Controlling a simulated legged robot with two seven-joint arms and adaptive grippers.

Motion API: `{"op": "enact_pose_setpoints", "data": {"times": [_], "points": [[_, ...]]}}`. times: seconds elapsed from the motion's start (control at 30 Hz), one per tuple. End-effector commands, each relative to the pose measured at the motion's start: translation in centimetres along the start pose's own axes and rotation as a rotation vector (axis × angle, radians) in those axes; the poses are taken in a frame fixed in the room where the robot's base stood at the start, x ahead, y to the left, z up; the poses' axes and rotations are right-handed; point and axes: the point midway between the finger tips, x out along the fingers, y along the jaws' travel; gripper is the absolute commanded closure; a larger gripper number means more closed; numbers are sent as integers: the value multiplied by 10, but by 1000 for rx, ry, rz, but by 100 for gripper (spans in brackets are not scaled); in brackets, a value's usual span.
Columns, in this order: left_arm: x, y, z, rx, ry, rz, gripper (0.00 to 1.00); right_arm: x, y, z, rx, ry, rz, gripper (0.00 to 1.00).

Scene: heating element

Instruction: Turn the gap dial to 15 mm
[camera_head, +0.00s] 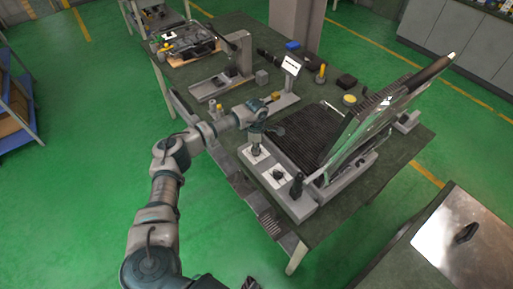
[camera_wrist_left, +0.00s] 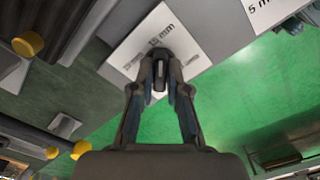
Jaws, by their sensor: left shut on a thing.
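The gap dial is on a white plate (camera_head: 247,156) at the near left corner of the grey machine, and the plate shows in the left wrist view (camera_wrist_left: 188,50) with a "15 mm" mark just beyond the fingertips. My left gripper (camera_head: 256,143) reaches down onto this dial from above. In the left wrist view my left gripper (camera_wrist_left: 160,72) is shut on the dial's dark knob, which the fingers mostly hide. Which mark the knob points at cannot be told. I cannot make out my right gripper.
A second white plate with a black knob (camera_head: 278,175) lies to the right of the gap dial; its "5 mm" mark (camera_wrist_left: 267,10) shows in the wrist view. A black handle (camera_head: 296,186) stands beside it. The machine's raised plate (camera_head: 355,130) leans at right. Green floor lies in front.

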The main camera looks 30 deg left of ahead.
Motion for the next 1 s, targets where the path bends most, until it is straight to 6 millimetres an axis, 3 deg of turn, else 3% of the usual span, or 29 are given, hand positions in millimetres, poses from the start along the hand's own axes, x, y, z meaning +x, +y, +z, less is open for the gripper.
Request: {"op": "enact_pose_setpoints", "data": {"times": [0.23,0.27,0.3,0.37,0.73,1.0], "points": [[-5,4,-1,-6,-4,14,100,0,0,0,0,0,0,60],[-5,4,-1,-6,-4,14,81,0,0,0,0,0,0,60],[-5,4,-1,-6,-4,14,71,0,0,0,0,-1,0,60],[-5,4,-1,-6,-3,12,60,0,0,0,0,-1,1,60],[-9,2,0,-3,-3,7,60,0,-1,6,3,-9,-1,60],[-63,3,-1,-4,-3,9,60,0,0,4,2,-5,-1,60]]}}
